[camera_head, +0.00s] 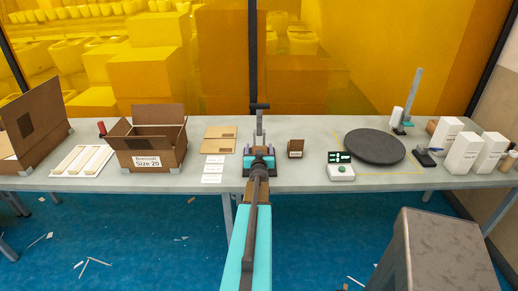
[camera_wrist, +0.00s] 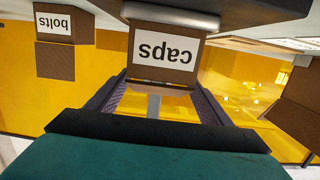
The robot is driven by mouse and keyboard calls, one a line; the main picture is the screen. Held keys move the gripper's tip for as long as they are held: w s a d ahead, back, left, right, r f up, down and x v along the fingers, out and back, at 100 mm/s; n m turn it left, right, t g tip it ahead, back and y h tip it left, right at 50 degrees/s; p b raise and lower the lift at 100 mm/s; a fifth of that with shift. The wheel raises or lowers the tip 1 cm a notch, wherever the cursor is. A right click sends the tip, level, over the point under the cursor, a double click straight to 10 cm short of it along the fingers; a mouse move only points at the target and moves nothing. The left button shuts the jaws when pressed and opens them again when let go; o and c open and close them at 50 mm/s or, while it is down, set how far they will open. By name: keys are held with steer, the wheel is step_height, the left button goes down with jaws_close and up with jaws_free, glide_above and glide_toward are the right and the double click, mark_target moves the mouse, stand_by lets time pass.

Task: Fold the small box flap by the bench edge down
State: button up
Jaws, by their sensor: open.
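My gripper (camera_head: 258,153) is over the bench's middle, near its front edge, with its back to the head camera. In the upside-down wrist view its two fingers (camera_wrist: 157,82) are spread with a gap between them. A small brown box labelled "caps" (camera_wrist: 184,72) shows just beyond the fingertips; I cannot tell whether they touch it. My arm and gripper hide it in the head view. A second small brown box (camera_head: 295,148), close to the right, has a brown panel standing up; in the wrist view it reads "bolts" (camera_wrist: 55,25). Which flap is meant is unclear.
An open cardboard box labelled "Size 20" (camera_head: 149,158) stands left on the bench (camera_head: 225,127), beside flat cardboard pieces (camera_head: 220,132). A dark round disc (camera_head: 374,146) and a small green-topped device (camera_head: 341,171) lie right. White boxes (camera_head: 463,153) stand far right.

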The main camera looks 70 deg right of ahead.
steer(key=b+v, duration=0.2)
steer(key=v, duration=0.9)
steer(key=shift+s+a, duration=0.15)
steer(key=shift+s, duration=0.05)
steer(key=shift+b, duration=0.4)
steer(key=b, duration=0.2)
steer(key=d+h+b, duration=0.1)
steer(key=b, duration=0.1)
steer(key=shift+w+d+f+t, duration=0.2)
steer(key=shift+d+t, duration=0.1)
steer(key=shift+t, duration=0.1)
steer(key=shift+d, duration=0.1)
stand_by(0.3)
steer(key=shift+p+x, duration=1.95)
steer(key=shift+x, duration=4.8)
